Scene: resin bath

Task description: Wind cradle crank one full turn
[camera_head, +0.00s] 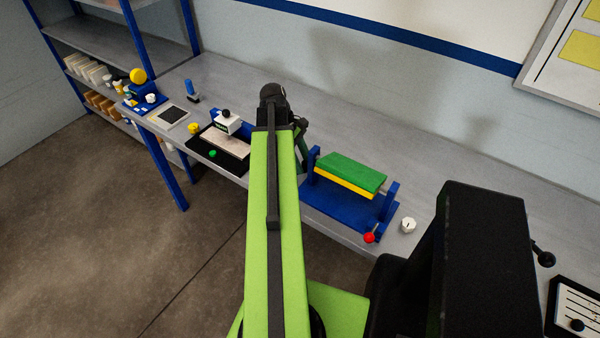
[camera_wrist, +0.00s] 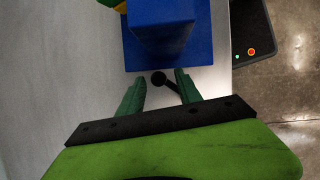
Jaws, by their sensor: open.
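The blue cradle (camera_head: 345,212) stands on the bench right of my raised arm and holds a green and yellow block (camera_head: 350,172). A red knob (camera_head: 369,237) is at its front right corner. In the wrist view the cradle's blue end (camera_wrist: 160,35) fills the top middle. In the head view my arm hides that end.
A black tray (camera_head: 237,166) with a pale plate lies left of my arm, and a yellow piece (camera_head: 194,129) beyond it. A small white dial (camera_head: 408,225) stands right of the cradle. The bench's front edge runs close by the cradle. Bare bench lies behind it.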

